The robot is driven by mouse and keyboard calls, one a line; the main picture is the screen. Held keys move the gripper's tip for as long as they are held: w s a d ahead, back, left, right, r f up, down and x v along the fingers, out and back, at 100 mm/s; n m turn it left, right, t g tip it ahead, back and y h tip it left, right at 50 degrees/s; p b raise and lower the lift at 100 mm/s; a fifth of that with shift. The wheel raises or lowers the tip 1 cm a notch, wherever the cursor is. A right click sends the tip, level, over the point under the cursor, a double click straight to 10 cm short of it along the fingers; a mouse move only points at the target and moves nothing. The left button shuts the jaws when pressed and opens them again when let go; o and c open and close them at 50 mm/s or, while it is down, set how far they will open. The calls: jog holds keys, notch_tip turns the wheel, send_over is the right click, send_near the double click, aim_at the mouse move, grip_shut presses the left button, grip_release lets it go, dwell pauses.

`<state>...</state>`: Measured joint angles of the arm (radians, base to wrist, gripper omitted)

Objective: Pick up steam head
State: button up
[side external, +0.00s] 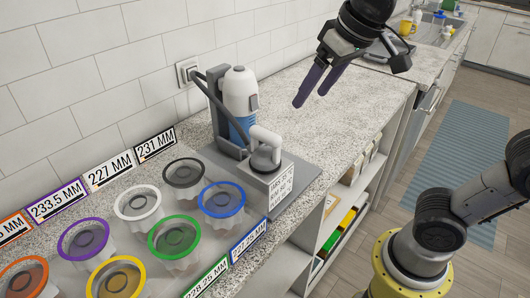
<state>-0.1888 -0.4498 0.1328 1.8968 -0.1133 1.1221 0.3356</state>
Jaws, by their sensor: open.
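A white bottle-shaped device (240,90) with a blue lower part stands upright on a grey stand (300,178) on the counter. A dark bent arm or hose runs beside it. In front of it, a white curved handle with a dark round part (265,150) sits on a white block (268,183) with a printed label. I cannot tell which of these pieces is the steam head. My gripper (311,98) is open and empty, with two dark purple fingers. It hangs above the counter, to the right of the device and apart from it.
Several bowls with coloured rims, including a blue one (222,199) and a green one (174,238), stand at left with size signs such as 227 MM (109,171). A tiled wall (90,70) bounds the back. The counter (345,110) right of the device is clear.

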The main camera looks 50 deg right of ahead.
jog(key=n, duration=0.1)
send_near(261, 141)
jog(key=r, duration=0.1)
jog(key=d+r, duration=0.1)
jog(key=shift+w+d+r+g, duration=0.1)
jog(key=shift+w+r+g, duration=0.15)
jog(key=shift+w+g, duration=0.1)
jog(key=shift+f, duration=0.3)
jog(key=x, duration=0.8)
jog(key=shift+x, duration=2.65)
jog(key=shift+s, duration=0.1)
grip_shut()
